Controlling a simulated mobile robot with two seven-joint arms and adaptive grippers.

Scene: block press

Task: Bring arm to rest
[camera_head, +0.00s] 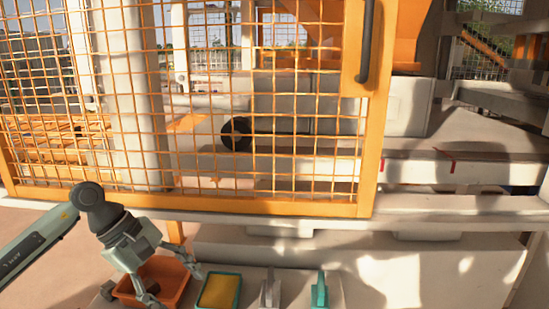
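My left arm comes in from the left side. Its gripper (173,284) is at the lower left, pointing down and to the right, with its two fingers spread apart and nothing seen between them. The fingers are over or beside an orange bin (172,270); I cannot tell the exact height. Part of the bin is hidden behind the gripper, and its inside looks dark. My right gripper is not in view.
Right of the bin are a teal-rimmed tray with a yellow inside (217,291), a grey upright item (269,290) and a teal one (320,291). Behind stands an orange mesh gate (366,150) with a dark handle (367,45). A pale ledge (460,212) runs to the right.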

